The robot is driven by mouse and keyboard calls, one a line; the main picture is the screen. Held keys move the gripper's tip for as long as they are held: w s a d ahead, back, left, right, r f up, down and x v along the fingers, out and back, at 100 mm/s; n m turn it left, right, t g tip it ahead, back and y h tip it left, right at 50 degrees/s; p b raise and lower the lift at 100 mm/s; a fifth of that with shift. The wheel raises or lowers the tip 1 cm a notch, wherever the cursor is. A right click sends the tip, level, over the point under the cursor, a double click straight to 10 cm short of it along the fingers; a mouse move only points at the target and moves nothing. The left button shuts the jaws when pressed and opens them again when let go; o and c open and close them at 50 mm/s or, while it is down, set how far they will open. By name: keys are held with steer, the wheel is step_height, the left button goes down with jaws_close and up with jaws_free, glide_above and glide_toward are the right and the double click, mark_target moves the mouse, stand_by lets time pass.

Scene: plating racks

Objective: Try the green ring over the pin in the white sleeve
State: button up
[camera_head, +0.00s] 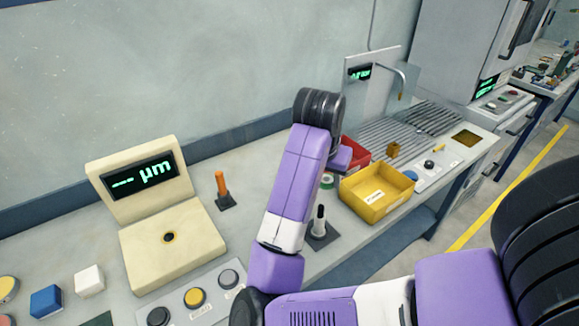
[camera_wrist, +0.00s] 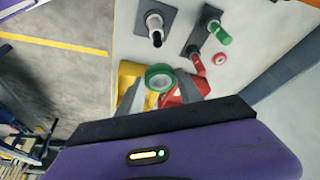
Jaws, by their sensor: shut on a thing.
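The green ring (camera_wrist: 159,68) is held between the fingertips of my gripper (camera_wrist: 160,82) in the wrist view. My gripper is shut on it. The ring also shows in the head view (camera_head: 327,181), just right of my arm. The white sleeve (camera_wrist: 154,20) stands upright on a dark square base, with a dark pin coming out of its top. It also shows in the head view (camera_head: 319,227), nearer than the ring. The ring is apart from the pin, on the bins' side of it. My arm hides most of my gripper in the head view.
A red ring (camera_wrist: 219,59) lies close by. A yellow bin (camera_head: 372,205) and red bin (camera_head: 357,152) stand right. An orange post (camera_head: 221,184) stands left, beside a gauge (camera_head: 165,240).

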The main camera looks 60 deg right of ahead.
mark_target(322, 205)
steer(key=shift+w+r, duration=0.1)
steer(key=shift+w, duration=0.05)
steer(key=shift+a+n, duration=0.1)
steer(key=shift+n, duration=0.2)
step_height(322, 205, down, 8)
steer(key=b, duration=0.6)
steer(key=shift+f+b, duration=0.2)
steer(key=shift+b, duration=0.15)
steer(key=shift+f, duration=0.25)
stand_by(0.7)
stand_by(0.9)
step_height(322, 205, up, 4)
steer(key=p, duration=0.3)
stand_by(0.8)
